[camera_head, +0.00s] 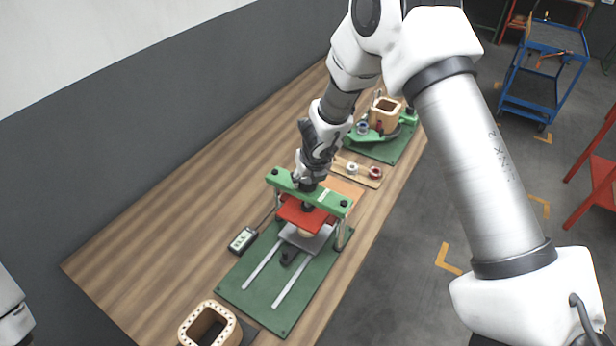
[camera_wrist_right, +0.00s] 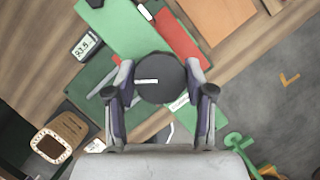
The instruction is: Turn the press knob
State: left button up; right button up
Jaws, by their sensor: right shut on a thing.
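The press has a green crossbar (camera_head: 325,195) over a red plate (camera_head: 303,214), standing on a green base (camera_head: 290,300). Its black round knob (camera_wrist_right: 160,88) with a white mark shows in the wrist view; in the head view it is mostly hidden by my gripper. My right gripper (camera_head: 307,180) comes down from above onto the knob. In the wrist view the fingers of my right gripper (camera_wrist_right: 160,70) lie on both sides of the knob, shut on it. Under the red plate a light piece sits on a grey plate (camera_head: 305,240). My left gripper is not in view.
A small digital display (camera_head: 242,240) lies left of the press. A wooden coil frame (camera_head: 207,324) stands at the near table edge. Behind are a board with spools (camera_head: 358,171) and another green station (camera_head: 395,150). The table's left side is clear.

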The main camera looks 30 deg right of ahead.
jog(key=shift+n, duration=0.3)
